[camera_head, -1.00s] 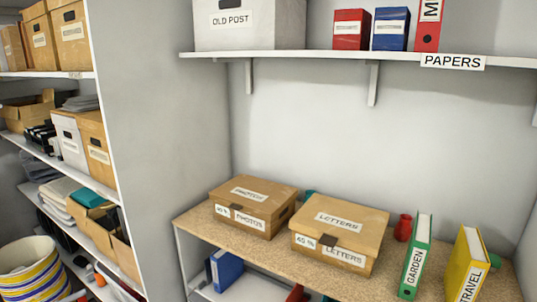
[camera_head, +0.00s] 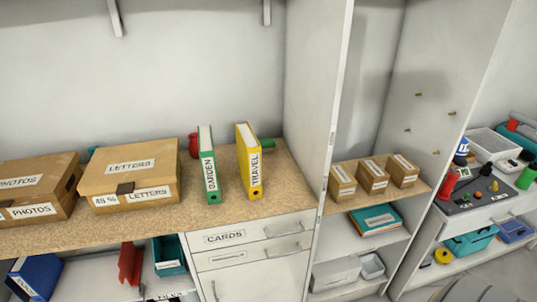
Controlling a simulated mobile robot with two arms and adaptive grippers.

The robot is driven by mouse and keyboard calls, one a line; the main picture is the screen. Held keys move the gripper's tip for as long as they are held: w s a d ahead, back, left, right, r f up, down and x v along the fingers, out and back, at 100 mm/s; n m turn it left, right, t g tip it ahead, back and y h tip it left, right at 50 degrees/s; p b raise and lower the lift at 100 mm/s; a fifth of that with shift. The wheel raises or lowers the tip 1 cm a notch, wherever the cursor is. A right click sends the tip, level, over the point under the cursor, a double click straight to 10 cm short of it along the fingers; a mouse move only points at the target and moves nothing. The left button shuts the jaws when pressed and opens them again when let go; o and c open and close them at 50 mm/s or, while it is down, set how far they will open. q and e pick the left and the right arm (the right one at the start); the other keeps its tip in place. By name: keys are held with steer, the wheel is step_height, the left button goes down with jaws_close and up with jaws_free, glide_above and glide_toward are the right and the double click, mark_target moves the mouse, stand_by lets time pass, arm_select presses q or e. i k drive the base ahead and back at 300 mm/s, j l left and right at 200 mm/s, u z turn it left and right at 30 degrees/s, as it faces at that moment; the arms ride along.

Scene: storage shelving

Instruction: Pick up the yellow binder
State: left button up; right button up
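The yellow binder (camera_head: 249,163), labelled TRAVEL, stands upright on the wood-toned counter (camera_head: 228,208), right of centre on it. The green binder (camera_head: 208,166), labelled GARDEN, stands upright a short gap to its left. A green object (camera_head: 267,144) shows partly behind the yellow binder on its right. Neither of my grippers is in view.
The LETTERS box (camera_head: 133,174) and the PHOTOS box (camera_head: 35,187) stand left on the counter, with a red vase (camera_head: 194,145) behind. A tall white panel (camera_head: 318,95) rises right of the counter. The counter in front of the binders is clear.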

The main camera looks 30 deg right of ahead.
mark_target(248, 147)
steer(key=z, duration=1)
steer(key=i, duration=0.05)
